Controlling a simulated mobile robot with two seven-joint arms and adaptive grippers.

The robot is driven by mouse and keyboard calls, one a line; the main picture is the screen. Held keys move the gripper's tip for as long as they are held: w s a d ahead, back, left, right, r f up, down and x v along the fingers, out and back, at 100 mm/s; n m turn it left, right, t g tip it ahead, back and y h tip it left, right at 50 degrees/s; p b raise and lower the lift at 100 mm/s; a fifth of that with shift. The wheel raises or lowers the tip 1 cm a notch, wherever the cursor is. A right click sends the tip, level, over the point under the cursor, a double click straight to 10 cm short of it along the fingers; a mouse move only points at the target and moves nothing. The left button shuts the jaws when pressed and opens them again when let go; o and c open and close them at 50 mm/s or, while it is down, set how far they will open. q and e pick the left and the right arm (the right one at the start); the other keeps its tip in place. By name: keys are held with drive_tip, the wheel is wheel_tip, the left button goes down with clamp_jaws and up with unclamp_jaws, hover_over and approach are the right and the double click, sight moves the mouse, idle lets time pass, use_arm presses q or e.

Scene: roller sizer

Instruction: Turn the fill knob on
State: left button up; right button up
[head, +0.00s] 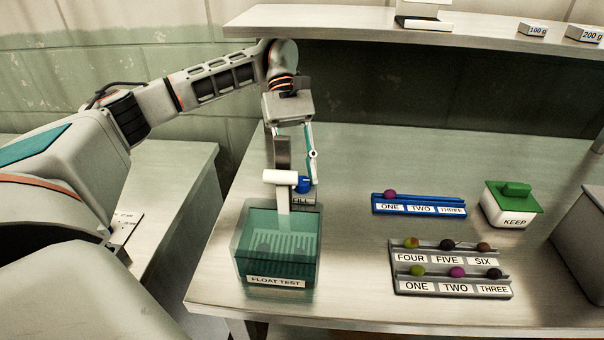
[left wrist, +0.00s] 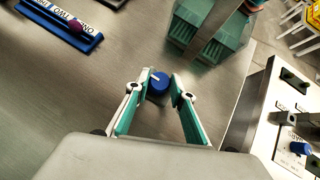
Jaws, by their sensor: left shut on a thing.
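The fill knob (head: 303,186) is a small blue knob beside a white spout (head: 279,178), above a label reading FILL (head: 302,201). In the left wrist view the same blue knob (left wrist: 159,85) shows a white pointer mark on its top. My left gripper (head: 309,180) reaches down at it from above. In the left wrist view its teal-padded fingers (left wrist: 162,88) are on either side of the knob, shut on it. My right gripper is in neither view.
A teal see-through tank (head: 247,268) labelled FLOAT TEST stands below the spout. To the right are a blue rack (head: 378,209), a grey two-tier rack (head: 402,286) with several coloured balls, and a green-lidded KEEP box (head: 511,219). A shelf (head: 330,30) spans the back.

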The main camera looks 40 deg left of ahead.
use_arm(q)
drive_tip(key=shift+f, duration=0.1)
idle(0.3)
drive_tip(key=o, duration=1.1)
